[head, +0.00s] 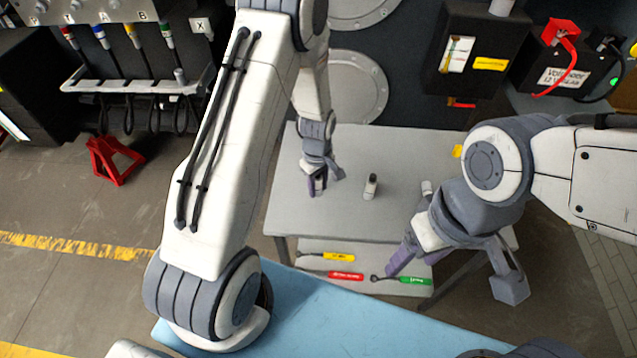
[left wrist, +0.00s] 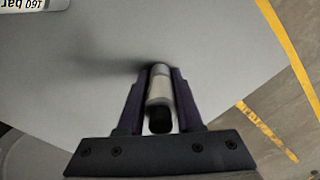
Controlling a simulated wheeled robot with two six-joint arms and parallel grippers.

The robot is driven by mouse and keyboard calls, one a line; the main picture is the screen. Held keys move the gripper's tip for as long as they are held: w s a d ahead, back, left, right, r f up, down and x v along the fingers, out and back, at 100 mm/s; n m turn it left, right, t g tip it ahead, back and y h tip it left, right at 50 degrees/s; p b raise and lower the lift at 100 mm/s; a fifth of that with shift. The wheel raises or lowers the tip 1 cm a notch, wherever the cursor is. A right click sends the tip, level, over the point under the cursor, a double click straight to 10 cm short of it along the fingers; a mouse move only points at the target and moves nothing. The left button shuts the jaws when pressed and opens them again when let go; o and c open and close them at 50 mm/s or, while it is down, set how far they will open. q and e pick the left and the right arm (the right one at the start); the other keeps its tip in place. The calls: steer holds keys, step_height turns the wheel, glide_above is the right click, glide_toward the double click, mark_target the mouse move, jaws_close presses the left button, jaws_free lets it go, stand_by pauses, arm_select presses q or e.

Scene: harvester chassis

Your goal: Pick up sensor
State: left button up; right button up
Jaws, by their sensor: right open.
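A small pale cylinder with a black end, taken as the sensor (left wrist: 159,90), sits between the two dark fingers of my left gripper (left wrist: 160,84) in the left wrist view. The fingers lie against both its sides. In the head view my left gripper (head: 321,182) is low over the left part of the grey table (head: 345,222), and the sensor is mostly hidden. A similar cylinder (head: 371,186) stands on the table to its right; one marked "160 bar" shows in the left wrist view (left wrist: 25,5). My right gripper (head: 455,272) is wide open and empty in front of the table's right side.
Another small pale piece (head: 427,188) is near the table's right edge. Yellow (head: 340,257), red (head: 346,275) and green (head: 413,281) handled tools lie on a lower shelf. A blue surface (head: 330,318) is in front. A red stand (head: 114,160) is on the floor at left.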

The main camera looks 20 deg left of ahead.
arm_select(q)
jaws_close()
stand_by(1.1)
